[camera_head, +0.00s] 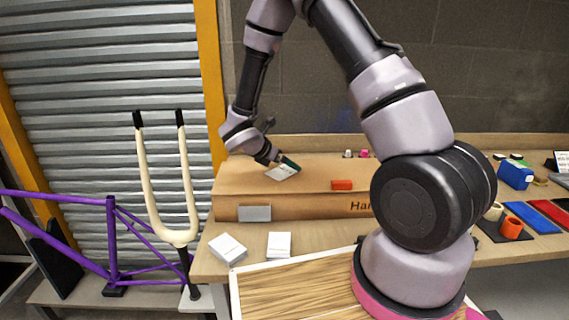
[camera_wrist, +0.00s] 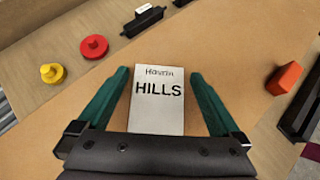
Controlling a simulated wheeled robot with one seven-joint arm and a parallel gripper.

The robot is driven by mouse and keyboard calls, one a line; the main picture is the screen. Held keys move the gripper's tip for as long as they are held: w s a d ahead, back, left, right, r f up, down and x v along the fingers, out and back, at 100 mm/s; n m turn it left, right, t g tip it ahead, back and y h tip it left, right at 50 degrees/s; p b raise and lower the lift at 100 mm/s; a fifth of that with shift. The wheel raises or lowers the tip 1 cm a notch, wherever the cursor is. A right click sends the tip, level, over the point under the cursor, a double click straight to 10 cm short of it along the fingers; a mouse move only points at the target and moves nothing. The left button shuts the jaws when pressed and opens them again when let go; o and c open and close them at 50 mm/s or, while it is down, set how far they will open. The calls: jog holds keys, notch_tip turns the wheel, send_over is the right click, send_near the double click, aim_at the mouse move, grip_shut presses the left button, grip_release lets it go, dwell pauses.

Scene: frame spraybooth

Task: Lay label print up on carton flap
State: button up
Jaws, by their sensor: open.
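The label (camera_wrist: 157,103) is a white card with the printed words "Havrin HILLS" facing up in the wrist view. It lies on the brown top of the carton, and it also shows in the head view (camera_head: 282,173). The carton flap (camera_head: 320,168) is the broad cardboard surface around it. My gripper (camera_wrist: 157,80) is open, with one green finger on each side of the label and gaps between. In the head view my gripper (camera_head: 288,163) is low over the carton's left part. Whether the fingers touch the carton cannot be told.
An orange-red block (camera_head: 342,185) lies on the carton to the right. White card stacks (camera_head: 228,247) (camera_head: 279,244) lie on the bench in front. A red knob (camera_wrist: 94,46) and a yellow knob (camera_wrist: 52,73) stand beyond the carton. A cream fork (camera_head: 170,232) stands at the left.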

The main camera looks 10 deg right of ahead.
jog(key=v, duration=1)
jog(key=shift+s+a+r, duration=0.15)
jog(key=shift+a+r, duration=0.05)
jog(key=shift+a, duration=0.1)
jog(key=s+d+r+m+g+y, duration=0.35)
jog(key=s+d+r+m, duration=0.55)
jog(key=d+r+m, duration=0.3)
jog(key=s+r+m+t+y, duration=0.5)
jog(key=s+r+m, duration=0.6)
jog(key=m, duration=0.6)
jog(key=shift+a+r+y, duration=0.15)
jog(key=shift+r+y, duration=0.7)
jog(key=shift+r, duration=0.5)
jog(key=shift+s, duration=0.1)
